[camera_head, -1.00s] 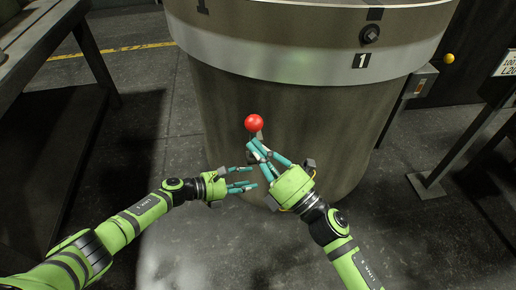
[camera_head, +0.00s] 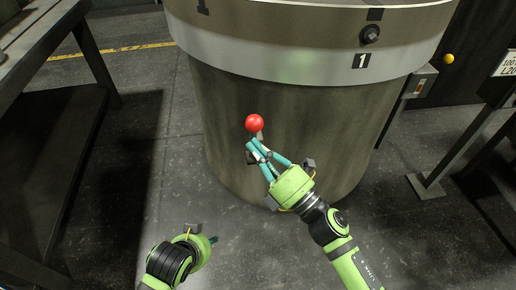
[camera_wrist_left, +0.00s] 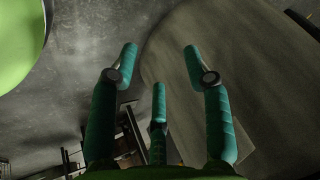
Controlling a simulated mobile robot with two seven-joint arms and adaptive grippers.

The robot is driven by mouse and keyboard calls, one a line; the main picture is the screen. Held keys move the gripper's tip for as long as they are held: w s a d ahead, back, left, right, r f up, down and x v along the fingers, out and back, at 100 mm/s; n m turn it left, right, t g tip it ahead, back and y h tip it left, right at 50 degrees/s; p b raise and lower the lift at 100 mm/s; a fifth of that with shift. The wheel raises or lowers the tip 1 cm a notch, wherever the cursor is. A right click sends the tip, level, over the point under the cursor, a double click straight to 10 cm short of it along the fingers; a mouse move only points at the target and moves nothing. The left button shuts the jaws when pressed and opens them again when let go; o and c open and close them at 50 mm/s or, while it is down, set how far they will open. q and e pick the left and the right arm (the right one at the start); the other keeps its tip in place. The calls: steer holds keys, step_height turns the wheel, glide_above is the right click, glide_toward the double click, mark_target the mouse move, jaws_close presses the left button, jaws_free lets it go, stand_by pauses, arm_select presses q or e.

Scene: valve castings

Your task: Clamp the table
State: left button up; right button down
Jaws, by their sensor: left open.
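The table is a large round grey drum with a pale band (camera_head: 290,70) marked 1, in the middle of the head view. A red ball knob (camera_head: 255,123) on a short lever stands out from its side. My right gripper (camera_head: 258,150) is just below the knob, its teal fingers drawn close together near the lever. Whether they touch or grip the lever cannot be told. My left gripper (camera_head: 212,240) is low and left of the drum, mostly hidden behind its own wrist. In the left wrist view its three fingers (camera_wrist_left: 160,70) are spread and empty.
A dark bench (camera_head: 40,60) stands at the left. At the right are a grey box (camera_head: 420,80) with a yellow button (camera_head: 449,58) and a stand with a sign (camera_head: 508,62). The floor around the drum's front is clear.

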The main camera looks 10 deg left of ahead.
mark_target(256, 134)
arm_select(q)
steer(key=s+n+g, duration=0.2)
steer(key=s+n, duration=0.1)
steer(key=s, duration=0.4)
arm_select(e)
steer(key=w+r+p, duration=0.1)
steer(key=p, duration=0.2)
steer(key=w+a+r+m+h+p, duration=0.1)
steer(key=p, duration=0.3)
steer(key=shift+w+m+g+h, duration=0.3)
steer(key=shift+w+g, duration=0.1)
steer(key=shift+w+p, duration=0.2)
steer(key=shift+p, duration=0.15)
steer(key=shift+w+a+r, duration=0.1)
steer(key=shift+w+a, duration=0.05)
steer(key=shift+w, duration=0.15)
arm_select(q)
step_height(256, 134, down, 16)
steer(key=s+g, duration=0.1)
steer(key=s, duration=0.1)
steer(key=shift+a+r, duration=0.25)
steer(key=shift+a, duration=0.05)
steer(key=shift+s, duration=0.1)
